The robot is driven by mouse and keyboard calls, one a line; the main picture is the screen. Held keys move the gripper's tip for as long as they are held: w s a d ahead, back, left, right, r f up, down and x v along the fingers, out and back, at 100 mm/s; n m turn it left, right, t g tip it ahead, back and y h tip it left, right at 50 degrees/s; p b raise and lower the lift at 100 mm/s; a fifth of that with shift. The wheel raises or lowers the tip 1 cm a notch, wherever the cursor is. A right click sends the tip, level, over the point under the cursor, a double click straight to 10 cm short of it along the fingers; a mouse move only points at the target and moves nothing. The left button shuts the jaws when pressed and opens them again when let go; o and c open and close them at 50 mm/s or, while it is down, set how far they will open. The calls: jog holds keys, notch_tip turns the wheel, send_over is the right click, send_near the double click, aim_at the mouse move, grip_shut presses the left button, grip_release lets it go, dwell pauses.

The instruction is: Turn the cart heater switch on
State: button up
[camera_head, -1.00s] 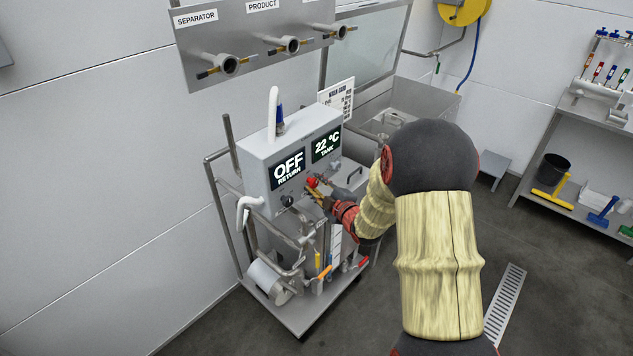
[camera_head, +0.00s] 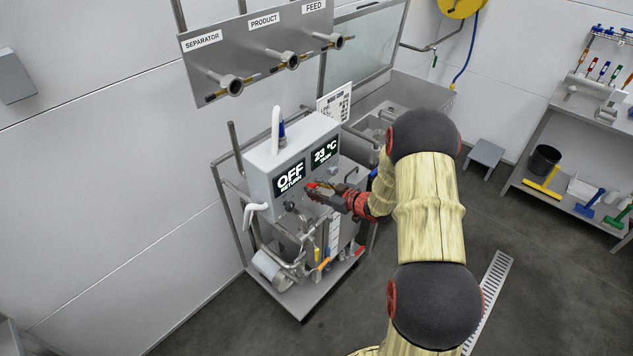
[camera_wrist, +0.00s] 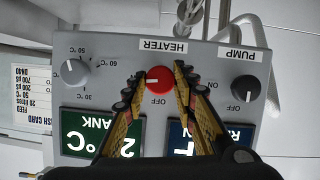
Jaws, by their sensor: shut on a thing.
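The heater switch is a round red knob (camera_wrist: 159,79) under the HEATER label (camera_wrist: 167,46), upside down in the wrist view. Its white mark points left in that view, away from the OFF label (camera_wrist: 161,101); my left finger covers where an ON label could be. My gripper (camera_wrist: 158,77) is shut on the knob, one fingertip on each side. In the head view my gripper (camera_head: 314,188) is at the front of the grey control box (camera_head: 262,163) on the cart. The tank display (camera_head: 325,152) reads 23 °C and the return display (camera_head: 290,177) reads OFF.
The black pump knob (camera_wrist: 246,87) is beside the heater knob, its mark toward OFF. A grey temperature dial (camera_wrist: 73,71) is on the other side. Cart pipes and valves (camera_head: 290,255) lie below the box. A valve panel (camera_head: 262,50) hangs above.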

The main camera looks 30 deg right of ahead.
jog(key=shift+m+y+p, duration=0.3)
jog(key=shift+m+p, duration=0.2)
jog(key=shift+p, duration=0.35)
jog(key=shift+f, duration=0.1)
jog(key=o, duration=1.1)
jog(key=shift+o, duration=0.3)
jog(key=v, duration=1.2)
jog(key=shift+w+d, duration=0.1)
jog(key=shift+w, duration=0.05)
